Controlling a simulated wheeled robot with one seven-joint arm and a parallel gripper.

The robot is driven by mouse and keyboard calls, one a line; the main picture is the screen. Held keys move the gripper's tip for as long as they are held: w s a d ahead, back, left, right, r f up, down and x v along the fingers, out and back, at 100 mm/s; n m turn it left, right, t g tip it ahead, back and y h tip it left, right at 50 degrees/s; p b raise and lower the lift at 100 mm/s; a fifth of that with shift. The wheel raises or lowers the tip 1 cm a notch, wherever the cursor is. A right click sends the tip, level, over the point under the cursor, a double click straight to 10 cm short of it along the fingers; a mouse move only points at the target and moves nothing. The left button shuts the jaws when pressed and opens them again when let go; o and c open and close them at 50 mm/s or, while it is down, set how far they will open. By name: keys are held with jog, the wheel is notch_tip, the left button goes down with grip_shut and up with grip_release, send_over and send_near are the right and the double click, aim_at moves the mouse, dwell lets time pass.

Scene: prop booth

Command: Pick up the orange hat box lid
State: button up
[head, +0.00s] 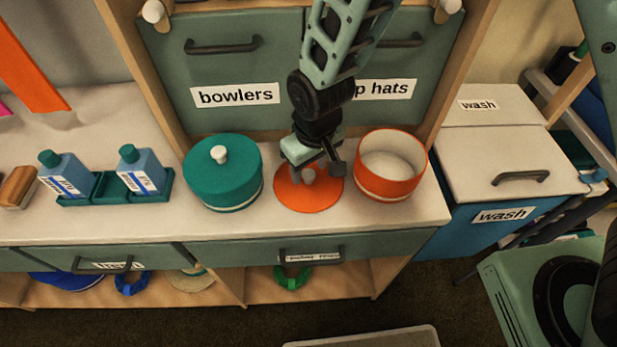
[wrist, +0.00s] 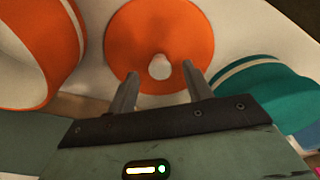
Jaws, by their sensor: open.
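The orange hat box lid (head: 297,197) lies flat on the counter between the teal hat box and the open orange box. In the wrist view the lid (wrist: 190,32) shows a pale round knob (wrist: 159,66) at its centre. My gripper (head: 310,176) is right over the lid, fingers pointing down at the knob. In the wrist view my gripper (wrist: 159,86) is open, one finger on each side of the knob's line and nothing held. I cannot tell whether the fingertips reach down past the knob's top. The orange hat box (head: 386,187) stands open to the right.
A teal lidded hat box (head: 222,180) stands close on the left. Blue bottles (head: 140,170) in a green tray are further left. The cabinet doors (head: 215,65) rise behind. A blue wash bin (head: 500,150) is at the right.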

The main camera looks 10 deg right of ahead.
jog(key=shift+a+f, duration=0.1)
jog(key=shift+f, duration=0.5)
jog(key=c, duration=1)
jog(key=shift+r, duration=0.15)
